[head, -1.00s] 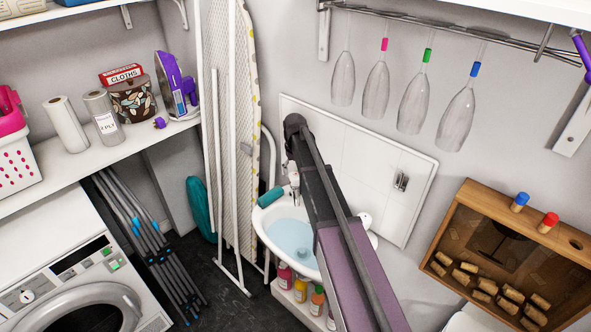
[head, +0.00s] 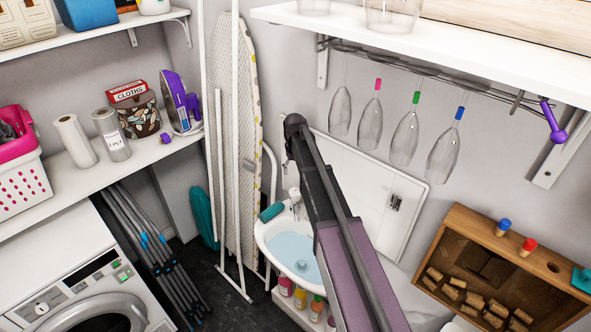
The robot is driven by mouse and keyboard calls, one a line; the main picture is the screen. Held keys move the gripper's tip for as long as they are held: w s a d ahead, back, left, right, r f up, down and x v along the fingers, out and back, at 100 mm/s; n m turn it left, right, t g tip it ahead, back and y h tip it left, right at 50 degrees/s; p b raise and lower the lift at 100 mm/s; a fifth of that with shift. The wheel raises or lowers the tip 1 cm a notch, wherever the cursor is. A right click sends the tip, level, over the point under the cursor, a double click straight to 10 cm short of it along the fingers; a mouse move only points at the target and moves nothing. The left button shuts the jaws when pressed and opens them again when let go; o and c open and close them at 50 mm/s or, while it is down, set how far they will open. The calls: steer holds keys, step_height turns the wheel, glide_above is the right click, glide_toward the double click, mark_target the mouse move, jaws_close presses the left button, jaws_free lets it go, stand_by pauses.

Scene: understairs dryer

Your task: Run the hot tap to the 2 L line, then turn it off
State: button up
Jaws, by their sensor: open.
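A small white basin (head: 264,238) stands against the back wall with pale blue water (head: 292,252) in it. A tap (head: 295,203) rises at its back edge, partly beside my arm. I cannot make out its handles or whether water is running. No 2 L line or measuring vessel can be made out. My dark and purple arm reaches up across the basin's right side and hides that part. My gripper's fingers do not show; they seem hidden behind the arm.
A teal roll (head: 271,212) lies at the basin's left rim. Several bottles (head: 300,297) stand below. An ironing board (head: 232,150) leans to the left. Hanging glasses (head: 404,138), a wall panel (head: 400,180) and a wooden cork box (head: 520,250) are to the right.

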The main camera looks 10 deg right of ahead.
steer(key=shift+r+p, duration=0.35)
steer(key=shift+r, duration=0.25)
stand_by(1.2)
steer(key=s+m, duration=0.1)
steer(key=s, duration=2.8)
steer(key=shift+m, duration=0.4)
